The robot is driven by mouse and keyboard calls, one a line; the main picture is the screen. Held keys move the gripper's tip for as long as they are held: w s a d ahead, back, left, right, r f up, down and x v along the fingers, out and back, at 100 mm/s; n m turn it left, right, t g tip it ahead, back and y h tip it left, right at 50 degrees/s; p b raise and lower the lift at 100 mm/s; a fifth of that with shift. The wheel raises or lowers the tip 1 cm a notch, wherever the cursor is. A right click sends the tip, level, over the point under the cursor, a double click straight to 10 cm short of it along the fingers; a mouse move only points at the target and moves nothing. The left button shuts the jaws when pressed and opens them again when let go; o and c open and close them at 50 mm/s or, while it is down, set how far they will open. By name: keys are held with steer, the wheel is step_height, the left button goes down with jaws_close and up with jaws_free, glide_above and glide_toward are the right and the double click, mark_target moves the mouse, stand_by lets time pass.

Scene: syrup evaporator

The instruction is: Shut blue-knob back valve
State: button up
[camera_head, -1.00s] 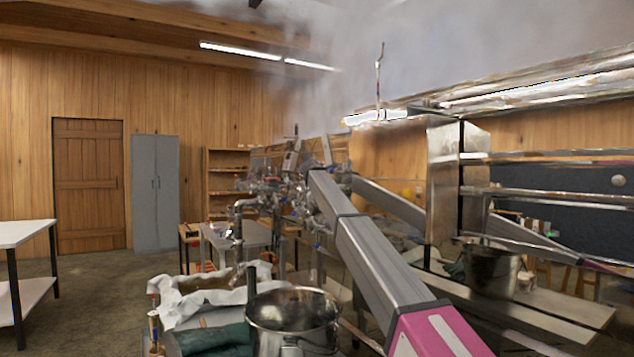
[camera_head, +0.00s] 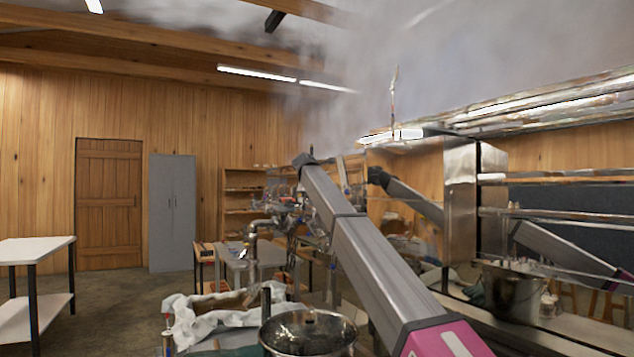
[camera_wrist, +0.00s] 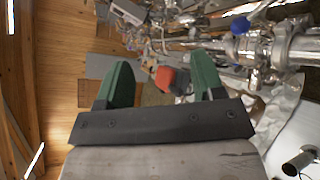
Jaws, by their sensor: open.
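A blue knob (camera_wrist: 240,25) shows in the wrist view on the shiny metal valve and pipe work (camera_wrist: 285,45) at the upper right. I cannot tell whether it is the back valve. My gripper is not clearly seen there.
A metal pot (camera_head: 308,333) and a white cloth (camera_head: 205,315) are in front. The steel evaporator (camera_head: 460,190) and another pot (camera_head: 510,290) are at right. A white-topped table (camera_head: 38,248) is at left, with open floor beyond. Steam hangs above.

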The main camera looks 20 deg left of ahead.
steer(key=shift+f, duration=0.1)
steer(key=shift+c, duration=0.7)
steer(key=s+a+f+n+h, duration=0.1)
steer(key=a+f+h, duration=0.1)
steer(key=f+h, duration=0.45)
steer(key=s+a+f+h, duration=0.2)
steer(key=f+h, duration=0.3)
steer(key=h, duration=0.2)
steer(key=shift+g, duration=0.3)
steer(key=x, duration=1.1)
